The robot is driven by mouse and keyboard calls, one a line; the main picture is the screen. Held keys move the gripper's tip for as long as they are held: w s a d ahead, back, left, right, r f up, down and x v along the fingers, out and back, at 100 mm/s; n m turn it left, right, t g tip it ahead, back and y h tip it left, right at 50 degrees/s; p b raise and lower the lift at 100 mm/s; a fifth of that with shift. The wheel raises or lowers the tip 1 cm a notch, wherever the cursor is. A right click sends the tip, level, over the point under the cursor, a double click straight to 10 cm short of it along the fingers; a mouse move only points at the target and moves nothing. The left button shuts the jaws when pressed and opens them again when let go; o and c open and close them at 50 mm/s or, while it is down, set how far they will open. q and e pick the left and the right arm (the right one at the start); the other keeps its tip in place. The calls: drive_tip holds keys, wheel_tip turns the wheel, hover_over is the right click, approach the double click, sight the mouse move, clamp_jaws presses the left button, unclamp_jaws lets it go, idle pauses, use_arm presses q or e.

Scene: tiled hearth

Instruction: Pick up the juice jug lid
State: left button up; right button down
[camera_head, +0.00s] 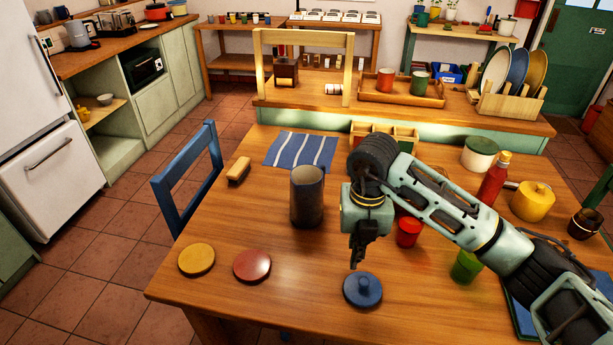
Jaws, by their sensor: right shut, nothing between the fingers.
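A round blue lid (362,291) with a knob on top lies on the wooden table near its front edge. A yellow disc (197,260) and a red disc (252,266) lie flat to its left; no label shows which is the juice jug lid. A tall dark grey open-topped vessel (307,195) stands upright behind them. My right gripper (355,264) points down, shut and empty, just above and behind the blue lid, apparently apart from it. My left gripper is not in view.
Red cup (408,231) and green cup (467,266) stand near my right arm. A red bottle (494,179) and yellow pot (532,201) stand at right. A brush (238,170) and striped cloth (300,150) lie at the back left. The front left tabletop is mostly clear.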

sight(364, 283)
drive_tip(key=shift+d+r+n, duration=0.15)
drive_tip(key=shift+r+n, duration=0.05)
drive_tip(key=shift+n, duration=0.4)
drive_tip(key=c, duration=1.6)
unclamp_jaws()
drive_tip(key=f+n, duration=0.1)
drive_tip(key=n, duration=0.2)
drive_tip(key=d+f+n+b, duration=0.1)
drive_tip(key=f+n, duration=0.1)
drive_tip(key=n, duration=0.2)
drive_tip(key=d+f+n+b, duration=0.1)
drive_tip(key=n, duration=0.3)
drive_tip(key=shift+s+f, duration=0.25)
drive_tip(key=shift+f, duration=0.05)
drive_tip(key=shift+c, duration=0.2)
drive_tip(key=o, duration=0.6)
drive_tip(key=n, duration=0.1)
drive_tip(key=f+n, duration=0.1)
drive_tip(key=n, duration=0.1)
drive_tip(key=shift+s+d, duration=0.1)
drive_tip(key=shift+d, duration=0.2)
drive_tip(key=shift+c, duration=0.2)
drive_tip(key=shift+o, duration=0.9)
drive_tip(key=shift+f+n, duration=0.3)
drive_tip(key=o, duration=0.7)
wheel_tip(364, 283, down, 6)
drive_tip(key=shift+f+p, duration=0.2)
drive_tip(key=shift+p, duration=0.5)
drive_tip(key=shift+c, duration=0.2)
drive_tip(key=shift+f, duration=0.4)
